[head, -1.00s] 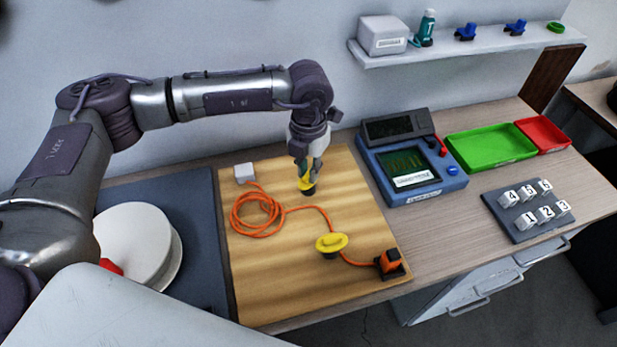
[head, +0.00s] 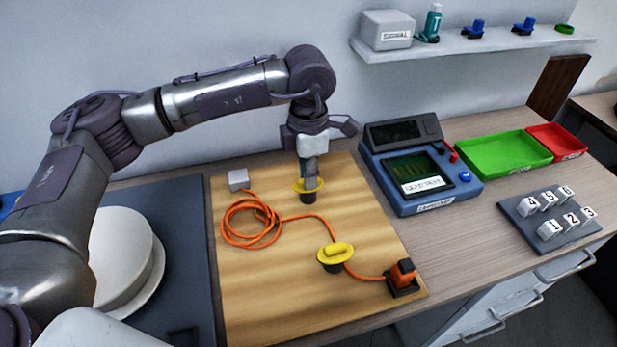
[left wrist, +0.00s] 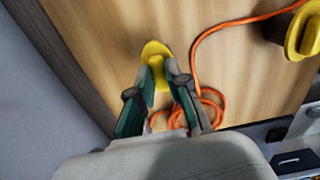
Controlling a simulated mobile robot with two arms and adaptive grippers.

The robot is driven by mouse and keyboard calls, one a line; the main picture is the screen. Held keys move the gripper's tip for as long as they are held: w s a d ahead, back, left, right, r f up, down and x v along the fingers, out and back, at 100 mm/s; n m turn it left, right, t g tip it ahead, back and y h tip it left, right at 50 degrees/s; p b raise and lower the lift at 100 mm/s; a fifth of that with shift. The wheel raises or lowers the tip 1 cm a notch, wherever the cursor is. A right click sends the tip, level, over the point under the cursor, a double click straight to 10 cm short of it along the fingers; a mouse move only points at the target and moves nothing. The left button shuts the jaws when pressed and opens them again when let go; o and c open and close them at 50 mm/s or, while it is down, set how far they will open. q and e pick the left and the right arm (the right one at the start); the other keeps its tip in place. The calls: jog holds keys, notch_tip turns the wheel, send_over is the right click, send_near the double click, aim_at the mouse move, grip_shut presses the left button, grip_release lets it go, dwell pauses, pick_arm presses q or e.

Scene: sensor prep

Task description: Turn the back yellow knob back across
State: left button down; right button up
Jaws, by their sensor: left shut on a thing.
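The back yellow knob (head: 301,187) stands on a dark base on the wooden board (head: 270,300). My left gripper (head: 311,183) points down over it and is shut on its grip. In the left wrist view the fingers (left wrist: 160,88) close on the raised bar of the back yellow knob (left wrist: 155,50), and part of its round plate shows beyond them. The front yellow knob (head: 335,252) stands apart, nearer the front of the board; it also shows in the left wrist view (left wrist: 303,35). My right gripper is not in view.
An orange cable (head: 262,238) lies coiled left of the knobs and runs to an orange plug (head: 402,273) at the board's front right. A white block (head: 238,180) sits at the back left. A blue tester (head: 412,175) stands right of the board.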

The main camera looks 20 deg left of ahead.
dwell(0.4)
pick_arm(q)
jog(key=c, duration=1.1)
grip_release()
jog(key=shift+r, duration=0.15)
notch_tip(320, 180, up, 12)
jog(key=shift+f, duration=0.1)
jog(key=shift+f, duration=0.1)
